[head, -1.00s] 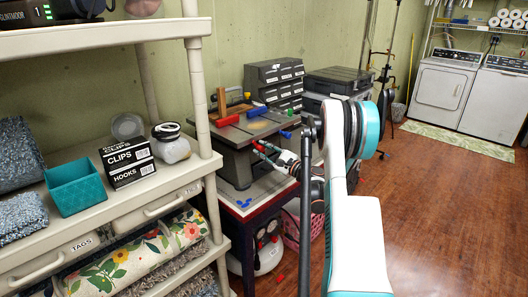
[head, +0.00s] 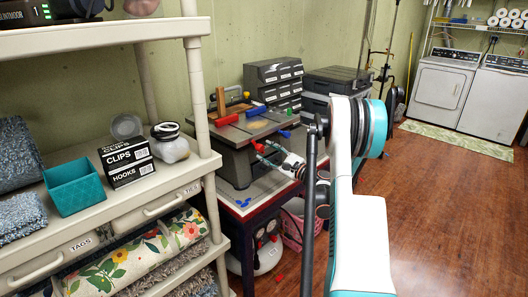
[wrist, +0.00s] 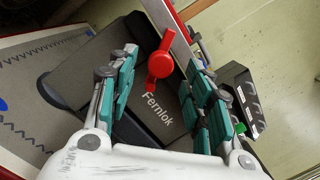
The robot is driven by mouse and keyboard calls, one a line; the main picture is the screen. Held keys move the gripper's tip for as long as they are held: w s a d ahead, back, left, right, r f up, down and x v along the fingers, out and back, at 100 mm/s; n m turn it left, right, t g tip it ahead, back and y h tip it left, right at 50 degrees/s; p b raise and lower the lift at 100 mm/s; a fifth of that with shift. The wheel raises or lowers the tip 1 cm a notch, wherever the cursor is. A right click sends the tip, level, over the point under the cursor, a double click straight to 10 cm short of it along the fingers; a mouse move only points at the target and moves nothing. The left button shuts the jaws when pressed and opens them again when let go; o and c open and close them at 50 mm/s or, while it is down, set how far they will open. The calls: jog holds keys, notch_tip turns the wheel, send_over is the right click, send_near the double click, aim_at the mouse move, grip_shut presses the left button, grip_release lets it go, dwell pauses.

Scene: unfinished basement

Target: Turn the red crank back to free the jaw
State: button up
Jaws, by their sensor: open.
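The red crank (wrist: 160,65) shows in the wrist view as a round hub with a short arm on each side, on the front of a grey machine (wrist: 75,75) marked "Fernlok". In the head view the crank (head: 258,147) is small, on the right side of the machine (head: 237,160). My gripper (wrist: 158,72) is open, its teal-padded fingers on either side of the crank. I cannot tell whether either finger touches it. In the head view my gripper (head: 272,156) is at the crank, partly hidden by my arm. The jaw cannot be clearly made out.
The machine stands on a small table (head: 270,198). Red block (head: 228,118), blue block (head: 257,111) and wooden piece (head: 221,100) are on its top. Grey drawers (head: 275,80) stand behind. A shelf unit (head: 203,100) is close on the left. The floor (head: 440,210) at right is clear.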

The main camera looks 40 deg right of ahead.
jog(key=s+d, duration=0.1)
jog(key=s, duration=0.7)
jog(key=shift+s+f, duration=0.4)
jog(key=shift+f, duration=0.05)
